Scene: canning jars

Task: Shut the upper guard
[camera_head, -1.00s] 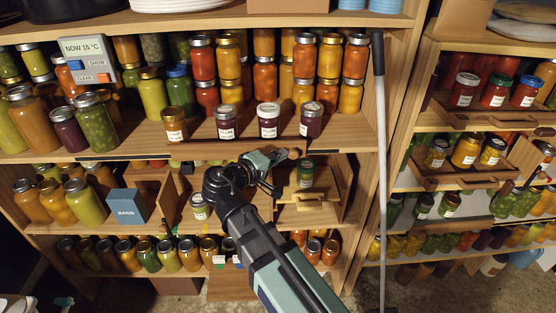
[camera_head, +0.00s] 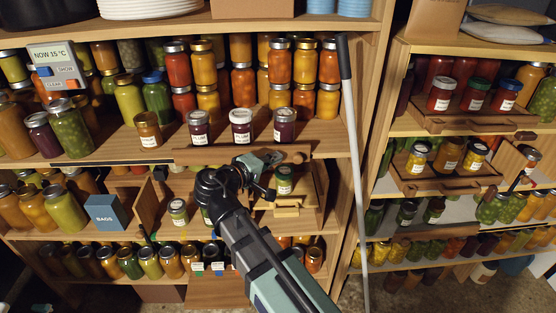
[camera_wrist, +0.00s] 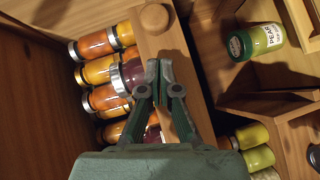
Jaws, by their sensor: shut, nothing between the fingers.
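A wooden bar that looks like the upper guard (camera_head: 225,154) runs along the front edge of the upper shelf, below a row of labelled jars. In the wrist view the bar (camera_wrist: 200,95) runs diagonally, with a round wooden knob (camera_wrist: 153,18) at its top end and jars behind it. My gripper (camera_head: 272,160) is at the right part of the bar, shut and empty. In the wrist view its closed fingertips (camera_wrist: 160,72) lie over the bar, beside the knob; I cannot tell whether they touch it. My arm hides part of the lower shelf.
Labelled jars (camera_head: 241,127) stand just behind the bar. Below, a green-lidded jar (camera_head: 284,180) stands in a small wooden compartment, which also shows right of my gripper in the wrist view. A grey pole (camera_head: 353,170) stands to the right.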

